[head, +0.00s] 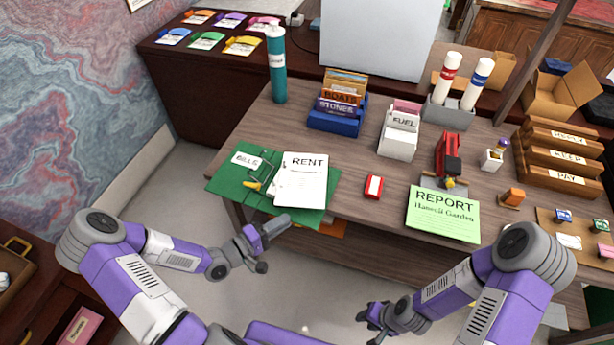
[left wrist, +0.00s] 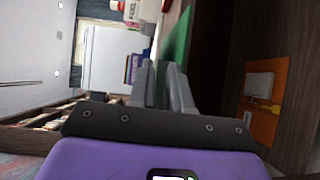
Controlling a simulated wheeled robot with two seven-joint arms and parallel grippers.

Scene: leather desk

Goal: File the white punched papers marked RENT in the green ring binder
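The green ring binder (head: 228,183) lies open at the desk's left front corner, its front part reaching past the edge. Its left cover has a BILLS label, and the ring mechanism (head: 262,178) with a yellow tab shows near the middle. The white RENT papers (head: 303,180) lie over its right half, slightly fanned; whether their holes are on the rings is unclear. My right gripper (head: 368,318) is low, away from the desk, apparently open.
A red-and-white box (head: 374,187) and a green REPORT sheet (head: 443,214) lie right of the binder. A blue file holder (head: 335,123), a white FUEL holder (head: 398,143) and a teal cylinder (head: 277,70) stand behind. The wood between is clear.

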